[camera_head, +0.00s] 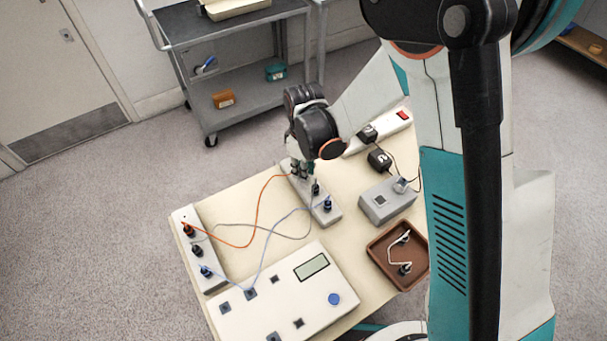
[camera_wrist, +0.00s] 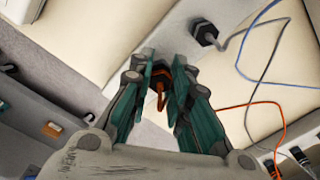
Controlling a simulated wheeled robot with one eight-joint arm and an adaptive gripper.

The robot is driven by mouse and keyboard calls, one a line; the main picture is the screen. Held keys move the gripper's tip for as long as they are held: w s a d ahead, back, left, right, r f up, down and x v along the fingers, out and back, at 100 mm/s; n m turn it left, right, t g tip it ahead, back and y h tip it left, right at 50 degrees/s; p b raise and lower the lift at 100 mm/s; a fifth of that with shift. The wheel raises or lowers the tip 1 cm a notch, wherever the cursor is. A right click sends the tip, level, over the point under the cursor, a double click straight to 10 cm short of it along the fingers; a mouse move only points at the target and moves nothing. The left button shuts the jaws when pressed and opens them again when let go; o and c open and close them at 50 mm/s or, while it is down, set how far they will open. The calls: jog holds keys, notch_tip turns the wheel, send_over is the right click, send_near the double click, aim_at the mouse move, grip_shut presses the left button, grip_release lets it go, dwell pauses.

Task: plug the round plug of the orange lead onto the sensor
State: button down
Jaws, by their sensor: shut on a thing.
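My gripper (camera_wrist: 164,70) is shut on a round dark plug (camera_wrist: 158,77) with an orange lead, seen between its teal fingers in the wrist view. The plug is over the end of a pale strip (camera_wrist: 190,14); I cannot tell whether it is seated or just above. In the head view my gripper (camera_head: 300,168) points down at the far end of this middle strip (camera_head: 326,211). The orange lead (camera_head: 257,214) runs from there to the left strip (camera_head: 183,217). No part is clearly marked as the sensor; my fingers hide the plug's lower end.
The middle strip also holds a grey-lead plug (camera_wrist: 205,33) and a blue plug (camera_head: 327,206). A white meter box (camera_head: 280,300), a grey box (camera_head: 378,207), a brown tray (camera_head: 376,262) and a power strip (camera_head: 390,126) stand around on the table. Loose leads cross between the strips.

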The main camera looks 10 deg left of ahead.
jog(key=shift+r+p, duration=0.75)
jog(key=shift+r, duration=0.85)
jog(key=d+r, duration=0.2)
jog(key=d, duration=0.7)
jog(key=s+d+r+p, duration=0.1)
jog(key=d+r, duration=0.1)
jog(key=d, duration=0.7)
jog(key=s+d+r+p, duration=0.1)
jog(key=d+r, duration=0.2)
jog(key=d, duration=0.5)
jog(key=shift+s+d, duration=0.15)
jog(key=shift+d, duration=0.25)
notch_tip(320, 180, down, 2)
jog(key=shift+f+b, duration=0.1)
jog(key=shift+b, duration=0.75)
jog(key=shift+f+b, duration=0.6)
jog(key=shift+f, duration=0.05)
jog(key=shift+f+b, duration=0.85)
jog(key=shift+b, duration=0.25)
dwell(0.7)
